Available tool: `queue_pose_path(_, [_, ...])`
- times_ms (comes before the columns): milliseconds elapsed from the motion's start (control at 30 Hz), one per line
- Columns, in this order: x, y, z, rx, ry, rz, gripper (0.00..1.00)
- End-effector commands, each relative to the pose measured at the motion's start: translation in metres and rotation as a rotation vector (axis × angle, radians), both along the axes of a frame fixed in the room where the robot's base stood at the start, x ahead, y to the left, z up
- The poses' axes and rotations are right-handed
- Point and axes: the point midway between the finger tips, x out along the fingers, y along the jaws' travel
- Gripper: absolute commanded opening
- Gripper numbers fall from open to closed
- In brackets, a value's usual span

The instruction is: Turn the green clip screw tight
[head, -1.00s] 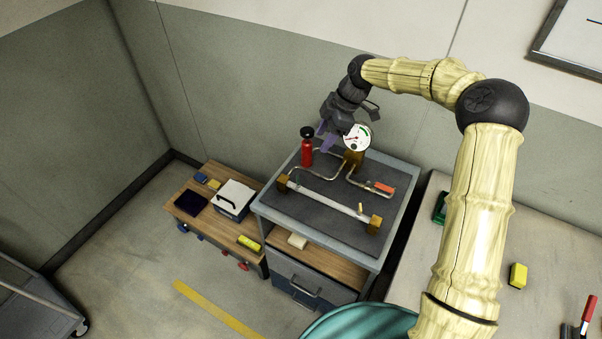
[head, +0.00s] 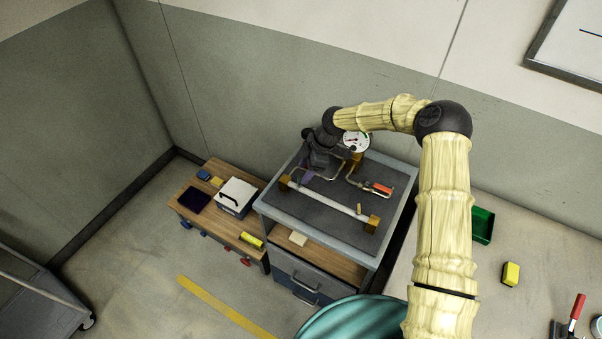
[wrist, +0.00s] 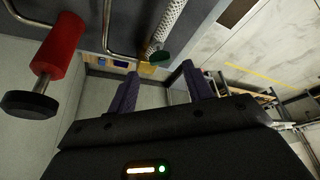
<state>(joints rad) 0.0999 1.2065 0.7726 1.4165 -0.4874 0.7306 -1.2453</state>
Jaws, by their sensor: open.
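The green clip screw (wrist: 159,57) shows in the wrist view as a dark green round knob beside the end of a white braided tube (wrist: 166,22). It lies ahead of my gripper (wrist: 160,71), roughly between the two purple fingers in that picture. The fingers are apart with nothing held, and I see no contact with the screw. In the head view my gripper (head: 308,178) hangs over the back left of the grey bench top (head: 325,203). I cannot make out the green screw there. The tube (head: 325,199) runs between two brass blocks.
A red cylinder with a black cap (wrist: 60,45) stands close left in the wrist view. A dial gauge (head: 355,142), bent metal pipes and a red-handled valve (head: 381,189) stand on the bench. A low wooden table (head: 222,227) is to the left.

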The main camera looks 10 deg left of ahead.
Motion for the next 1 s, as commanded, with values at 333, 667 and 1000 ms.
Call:
queue_pose_path(333, [-0.005,0.015,-0.035,-0.001,0.000,0.004,0.51])
queue_pose_path(667, [-0.006,0.016,-0.036,-0.001,-0.001,0.005,0.37])
queue_pose_path(1000, [-0.005,0.016,-0.036,-0.001,-0.002,0.001,0.06])
